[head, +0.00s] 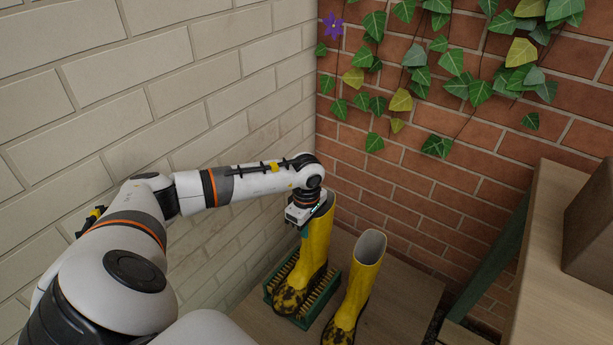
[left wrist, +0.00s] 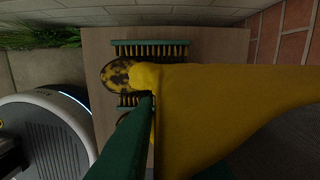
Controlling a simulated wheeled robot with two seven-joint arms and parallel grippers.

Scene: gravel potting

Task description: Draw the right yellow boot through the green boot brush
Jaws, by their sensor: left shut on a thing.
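One yellow boot (head: 316,248) stands upright in the green boot brush (head: 304,320), its muddy brown-spotted foot between the bristle rows. My left gripper (head: 304,231) is shut on this boot's shaft near the top. In the left wrist view the held boot (left wrist: 225,100) fills the right side, its spotted toe between bristle rows of the brush (left wrist: 150,43), and my green fingers cover part of it. A second yellow boot (head: 360,283) stands upright on the wooden platform, right of the brush, with mud on its foot. My right gripper is not in view.
The wooden platform (head: 405,290) has bare room right of the second boot. A pale block wall (head: 90,90) on the left and a brick wall (head: 420,185) behind close in the corner. A wooden bench (head: 560,215) stands at the right.

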